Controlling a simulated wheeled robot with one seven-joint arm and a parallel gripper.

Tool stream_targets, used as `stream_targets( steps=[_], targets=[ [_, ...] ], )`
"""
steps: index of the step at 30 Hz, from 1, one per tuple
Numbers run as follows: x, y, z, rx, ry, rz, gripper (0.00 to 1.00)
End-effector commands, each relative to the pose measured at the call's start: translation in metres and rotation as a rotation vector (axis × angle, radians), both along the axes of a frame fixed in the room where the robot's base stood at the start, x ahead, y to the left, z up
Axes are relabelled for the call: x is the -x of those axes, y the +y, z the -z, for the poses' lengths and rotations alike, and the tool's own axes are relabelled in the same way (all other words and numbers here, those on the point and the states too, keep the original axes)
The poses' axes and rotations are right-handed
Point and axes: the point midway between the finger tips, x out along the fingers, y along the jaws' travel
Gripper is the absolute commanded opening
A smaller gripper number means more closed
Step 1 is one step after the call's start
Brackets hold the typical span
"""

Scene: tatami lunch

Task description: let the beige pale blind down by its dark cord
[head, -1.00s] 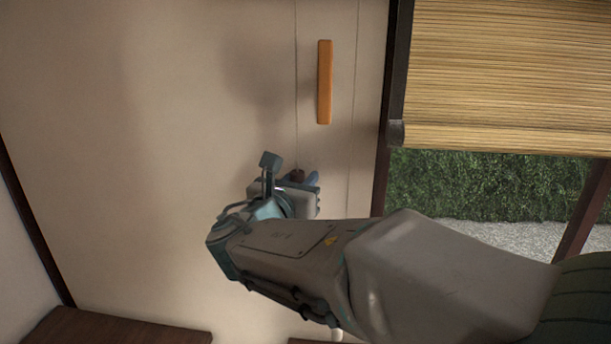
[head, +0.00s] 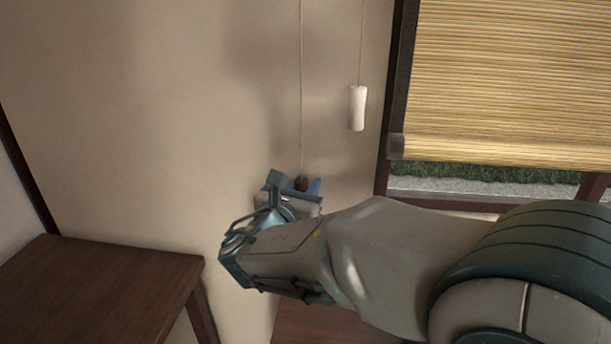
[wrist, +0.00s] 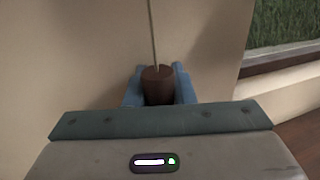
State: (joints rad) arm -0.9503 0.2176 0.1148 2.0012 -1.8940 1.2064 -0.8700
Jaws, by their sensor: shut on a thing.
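The beige slatted blind (head: 505,80) hangs over the window at the right of the head view, its lower edge a short way above the sill. A thin cord (head: 302,90) runs straight down the wall to a dark brown knob (head: 302,182). My gripper (head: 298,187) is shut on this knob, close to the wall. In the wrist view the knob (wrist: 158,86) sits between the two blue fingers, with the cord rising from its top. The lower part of the knob is hidden by my gripper.
A white cylindrical pull (head: 357,108) hangs on a second cord to the right of the held cord. A dark wooden table (head: 90,290) stands at the lower left. The dark window frame (head: 394,110) is right of the pull. The wall left of my gripper is clear.

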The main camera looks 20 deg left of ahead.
Motion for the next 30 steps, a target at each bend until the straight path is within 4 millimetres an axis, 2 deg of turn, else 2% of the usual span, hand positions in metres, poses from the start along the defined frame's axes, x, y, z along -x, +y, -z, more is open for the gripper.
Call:
stream_targets(
  steps=[1,6,12,19,30],
  targets=[
    [0.000,0.000,0.028,0.004,0.004,-0.001,0.00],
    [0.000,0.000,0.071,0.003,0.003,-0.001,0.00],
    [0.001,0.000,0.110,0.003,0.003,-0.001,0.00],
    [0.000,0.000,0.136,0.002,0.002,-0.001,0.00],
    [0.001,0.000,0.145,0.002,0.004,-0.001,0.00]
  ],
)
